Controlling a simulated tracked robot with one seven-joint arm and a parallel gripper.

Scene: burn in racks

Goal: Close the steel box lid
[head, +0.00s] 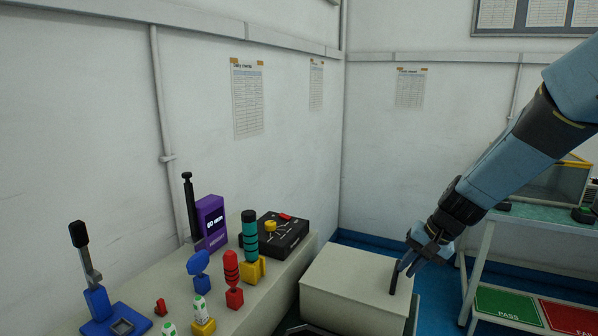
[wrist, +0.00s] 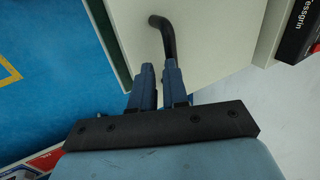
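The steel box (head: 335,277) is a pale, cream-grey block at the lower middle of the head view. Its flat top looks level, but I cannot tell whether the lid is fully down. A black bar handle (head: 393,281) stands out near its right side. It shows as a curved black bar on the pale panel in the wrist view (wrist: 164,34). My gripper (head: 408,265) is at the handle, pointing down. In the wrist view my two blue fingers (wrist: 158,72) are apart with a narrow gap. The handle's end meets the right finger's tip; contact is unclear.
A bench (head: 128,282) on the left carries coloured tools, a purple meter (head: 211,218) and a black control box (head: 283,234). A shelf unit (head: 545,222) with green PASS and red FAIL trays stands right. Blue floor lies between.

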